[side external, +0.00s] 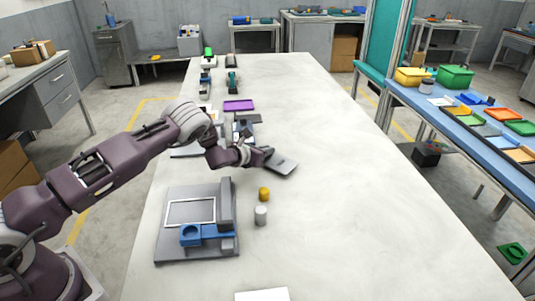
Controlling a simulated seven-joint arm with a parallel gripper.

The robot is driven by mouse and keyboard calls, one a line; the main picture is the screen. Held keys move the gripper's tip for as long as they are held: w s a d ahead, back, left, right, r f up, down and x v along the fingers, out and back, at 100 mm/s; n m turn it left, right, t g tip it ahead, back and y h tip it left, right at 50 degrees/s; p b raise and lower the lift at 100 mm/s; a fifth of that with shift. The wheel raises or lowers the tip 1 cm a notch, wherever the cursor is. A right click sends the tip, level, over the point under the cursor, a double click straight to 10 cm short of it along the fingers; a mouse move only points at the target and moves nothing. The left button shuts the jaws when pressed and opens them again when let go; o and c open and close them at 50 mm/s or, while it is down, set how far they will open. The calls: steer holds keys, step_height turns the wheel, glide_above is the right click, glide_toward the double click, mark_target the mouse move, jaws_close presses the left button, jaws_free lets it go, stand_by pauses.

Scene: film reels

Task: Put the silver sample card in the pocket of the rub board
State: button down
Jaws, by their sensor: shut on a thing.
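My gripper (264,156) is shut on a grey card, seemingly the silver sample card (283,165), holding it tilted over the table. The card lies beyond and to the right of the rub board (175,246). The rub board is a grey plate flat on the near left of the table. A light-framed rectangular pocket (190,212) shows on it, with a grey upright block (226,203) at its right and a blue part with a round ring (191,235) at its front. The pocket looks empty. The fingertips are small and partly hidden by the card.
A yellow cylinder (264,194) and a grey-white cylinder (261,215) stand just right of the board. Farther back are a purple tray (239,106) and several small devices. A white sheet (262,295) lies at the near edge. The table's right half (350,200) is clear.

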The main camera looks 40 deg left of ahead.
steer(key=shift+f, duration=0.7)
steer(key=shift+f, duration=0.2)
steer(key=c, duration=1.5)
jaws_free()
steer(key=shift+r, duration=0.1)
